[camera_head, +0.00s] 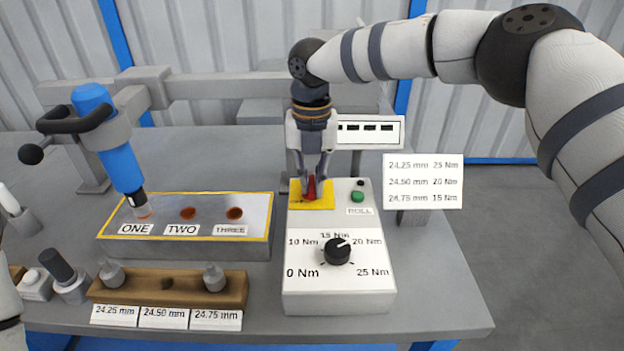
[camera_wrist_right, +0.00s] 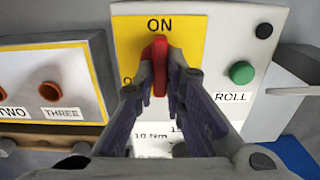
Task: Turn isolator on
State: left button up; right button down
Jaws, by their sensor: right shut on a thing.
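The isolator is a red handle (camera_head: 311,190) on a yellow plate (camera_head: 298,201), at the back left of the white control box (camera_head: 340,299). In the right wrist view, the red handle (camera_wrist_right: 159,62) stands upright in line with the ON label at the top of the yellow plate (camera_wrist_right: 194,42). Another label to the lower left is mostly hidden by a finger. My right gripper (camera_head: 313,182) comes down from above and is shut on the handle, one finger on each side, as the right wrist view (camera_wrist_right: 160,82) also shows. My left gripper is not in view.
The box also carries a green ROLL button (camera_head: 357,197), a small black button (camera_head: 361,183) and a black torque dial (camera_head: 337,251). To the left stand the ONE-TWO-THREE block (camera_head: 258,246), a blue tool (camera_head: 122,166) and a wooden holder (camera_head: 166,284). A torque sign (camera_head: 423,181) stands behind right.

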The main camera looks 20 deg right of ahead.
aim_at(312, 184)
jog(key=shift+r, duration=0.1)
jog(key=c, duration=1.7)
grip_release()
jog(key=shift+o, duration=0.2)
notch_tip(312, 184, up, 12)
